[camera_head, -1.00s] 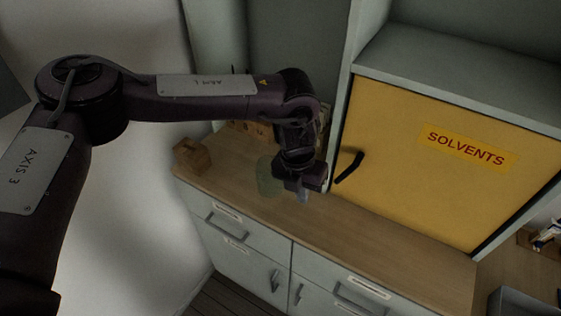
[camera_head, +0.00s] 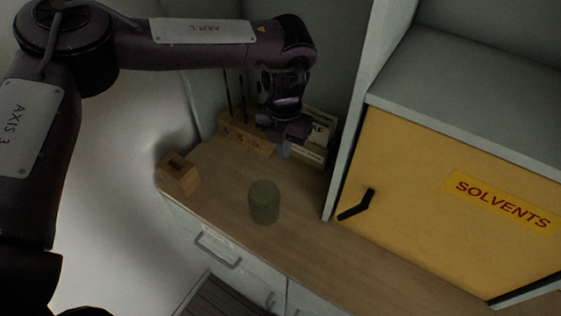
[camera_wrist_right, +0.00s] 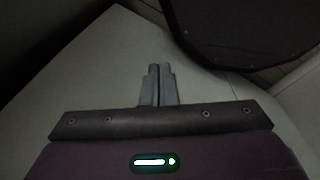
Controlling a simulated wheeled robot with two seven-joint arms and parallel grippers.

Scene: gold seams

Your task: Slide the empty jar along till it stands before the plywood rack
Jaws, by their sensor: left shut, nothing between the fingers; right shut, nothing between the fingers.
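The empty jar (camera_head: 264,202), greenish and see-through, stands upright on the wooden counter, apart from both grippers. My left gripper (camera_head: 284,150) points down behind it and slightly to its right in the head view. Its fingers are shut and empty. Behind that gripper, against the back, stands a pale wooden rack (camera_head: 313,156) with cards or papers in it, partly covered by the gripper; it looks like the plywood rack. My right gripper (camera_wrist_right: 158,84) shows in the right wrist view, shut with nothing in it, away from the jar.
A wooden block (camera_head: 243,134) with thin upright tools stands left of the rack. A small open wooden box (camera_head: 178,175) sits at the counter's left end. A yellow solvents cabinet (camera_head: 450,205) with a black handle bounds the right. Counter (camera_head: 220,190) around the jar is bare.

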